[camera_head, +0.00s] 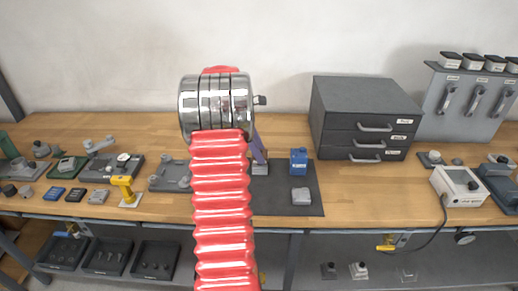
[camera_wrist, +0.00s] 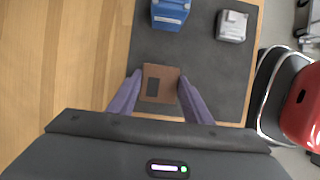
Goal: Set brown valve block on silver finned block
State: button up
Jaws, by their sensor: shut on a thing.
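My gripper (camera_wrist: 159,85) has its purple fingers shut on the brown valve block (camera_wrist: 160,82), which has a dark rectangle on its upper face. In the head view my gripper (camera_head: 259,156) points down over the left part of the dark mat, partly hidden by my arm. In the wrist view anything under the brown block is hidden.
The dark mat (camera_head: 312,208) also bears a blue block (camera_head: 298,161) and a light grey block (camera_head: 301,197), both right of my gripper in the head view. A dark drawer cabinet (camera_head: 362,115) stands behind. Several parts and a yellow tool (camera_head: 124,188) lie to the left.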

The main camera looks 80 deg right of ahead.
jog(key=shift+f, duration=0.65)
dwell(2.4)
jog(key=o, duration=1.3)
jog(key=o, duration=0.4)
jog(key=shift+c, duration=0.2)
jog(key=shift+r, duration=3.5)
